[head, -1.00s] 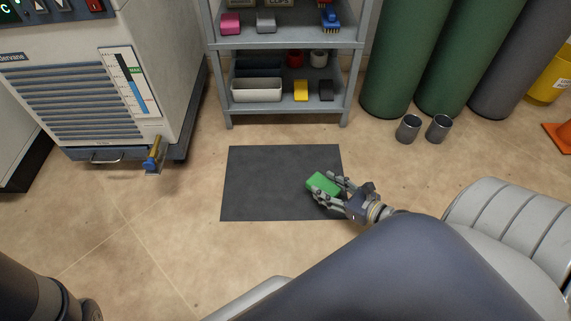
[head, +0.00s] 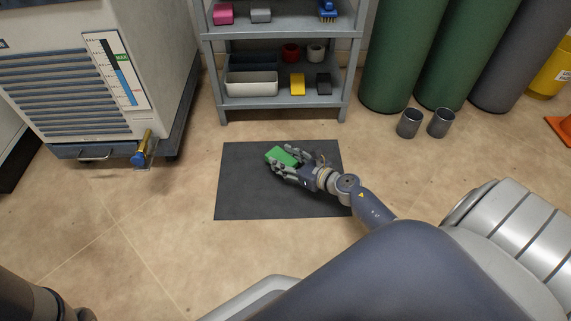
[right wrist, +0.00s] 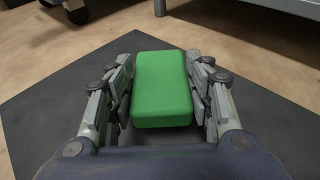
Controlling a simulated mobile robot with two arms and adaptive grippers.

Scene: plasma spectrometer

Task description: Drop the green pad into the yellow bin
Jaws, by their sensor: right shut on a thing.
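The green pad (head: 281,157) is a bright green rounded block. My right gripper (head: 287,165) is shut on it, and the pad shows between the two fingers in the right wrist view (right wrist: 162,88). Gripper and pad are over the dark grey mat (head: 240,195); the height above it is hard to tell. A yellow bin (head: 552,72), with a white label, is partly in view at the far right edge, beyond the gas cylinders. Its opening is cut off by the picture edge. My left gripper is not in view.
A grey shelf rack (head: 225,114) with trays and small blocks stands behind the mat. Two metal cups (head: 409,123) and green cylinders (head: 398,60) stand to the right, with an orange cone (head: 561,130). A cabinet (head: 75,80) is at left. Floor around the mat is clear.

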